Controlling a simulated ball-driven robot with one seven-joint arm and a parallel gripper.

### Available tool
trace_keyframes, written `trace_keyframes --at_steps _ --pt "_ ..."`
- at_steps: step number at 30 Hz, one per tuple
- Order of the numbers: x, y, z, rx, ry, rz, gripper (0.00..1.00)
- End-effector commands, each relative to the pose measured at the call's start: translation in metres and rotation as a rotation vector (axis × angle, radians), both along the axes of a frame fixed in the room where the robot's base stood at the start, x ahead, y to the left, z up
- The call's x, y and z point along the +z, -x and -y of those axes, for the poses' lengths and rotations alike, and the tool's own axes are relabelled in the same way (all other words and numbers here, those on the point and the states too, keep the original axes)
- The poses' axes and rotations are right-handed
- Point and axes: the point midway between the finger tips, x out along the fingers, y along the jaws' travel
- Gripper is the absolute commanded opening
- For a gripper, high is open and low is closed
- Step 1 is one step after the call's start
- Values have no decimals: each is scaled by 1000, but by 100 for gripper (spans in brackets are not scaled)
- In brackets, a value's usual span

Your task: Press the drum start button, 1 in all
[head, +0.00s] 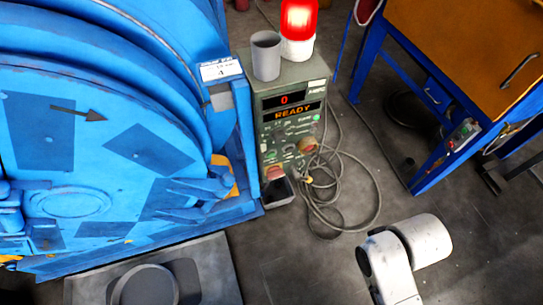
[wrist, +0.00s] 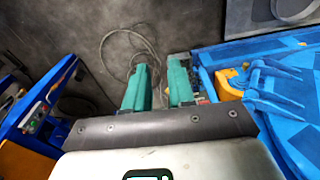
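The control box (head: 290,90) stands beside the blue drum machine (head: 80,130) in the head view. Its displays show "0" and "READY". Its front carries small buttons and knobs, with a green one (head: 316,117) at the right, an orange-brown one (head: 307,146) lower down and a red one (head: 274,172) near the base. I cannot read which is the drum start button. My gripper (wrist: 160,78) shows two teal fingers apart with nothing visibly held. The fingers and the gripper body hide most of the control box in the wrist view. The head view does not show my fingers.
A lit red beacon (head: 299,18) and a grey cup (head: 266,55) stand on the box. Cables (head: 345,190) lie coiled on the floor to its right. A blue-framed orange cabinet (head: 470,50) with a small button panel (head: 464,131) stands at right. Floor between is open.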

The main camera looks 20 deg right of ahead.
Motion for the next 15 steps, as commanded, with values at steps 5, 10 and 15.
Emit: trace_keyframes --at_steps 5,10,15 --pt "0 0 0 0 0 0 6" --pt "0 0 0 0 0 0 0" --pt "0 0 0 0 0 0 0"
